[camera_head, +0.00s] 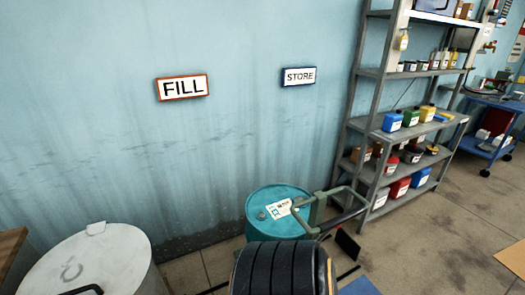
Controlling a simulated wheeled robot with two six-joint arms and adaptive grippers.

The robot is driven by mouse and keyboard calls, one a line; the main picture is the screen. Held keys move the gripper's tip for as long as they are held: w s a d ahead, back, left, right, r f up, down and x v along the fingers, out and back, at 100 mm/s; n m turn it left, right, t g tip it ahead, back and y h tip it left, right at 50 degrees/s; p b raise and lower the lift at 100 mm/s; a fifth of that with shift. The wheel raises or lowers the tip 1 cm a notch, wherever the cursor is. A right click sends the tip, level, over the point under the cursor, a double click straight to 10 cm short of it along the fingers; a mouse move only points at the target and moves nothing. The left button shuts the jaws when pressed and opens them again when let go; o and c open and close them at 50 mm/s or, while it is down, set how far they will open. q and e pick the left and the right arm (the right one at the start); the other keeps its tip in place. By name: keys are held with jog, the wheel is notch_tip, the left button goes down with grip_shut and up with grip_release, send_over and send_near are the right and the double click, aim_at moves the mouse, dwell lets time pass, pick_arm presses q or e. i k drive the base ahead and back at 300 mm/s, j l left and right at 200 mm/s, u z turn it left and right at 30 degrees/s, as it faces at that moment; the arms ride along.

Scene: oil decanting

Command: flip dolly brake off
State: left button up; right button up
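A teal drum (265,222) stands by the wall at the bottom middle, with a white label on its lid. A grey-green tubular handle (343,190) with a dark grip rises at the drum's right side and appears to belong to the dolly. A flat black piece (347,244) sits low to the right of the drum; I cannot tell whether it is the brake. The dolly's base is mostly hidden. Neither of my grippers is in view.
A dark ribbed round object (280,268) blocks the view in front of the drum. A pale lidded bin (85,268) stands at left. A stocked metal shelf (380,133) and a blue cart (490,148) are at right. FILL (182,87) and STORE (299,76) signs hang on the wall.

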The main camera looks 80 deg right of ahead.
aim_at(323, 236)
jog(key=k+j+z, duration=0.25)
jog(key=k+z, duration=0.2)
jog(key=k, duration=0.25)
jog(key=z, duration=2.3)
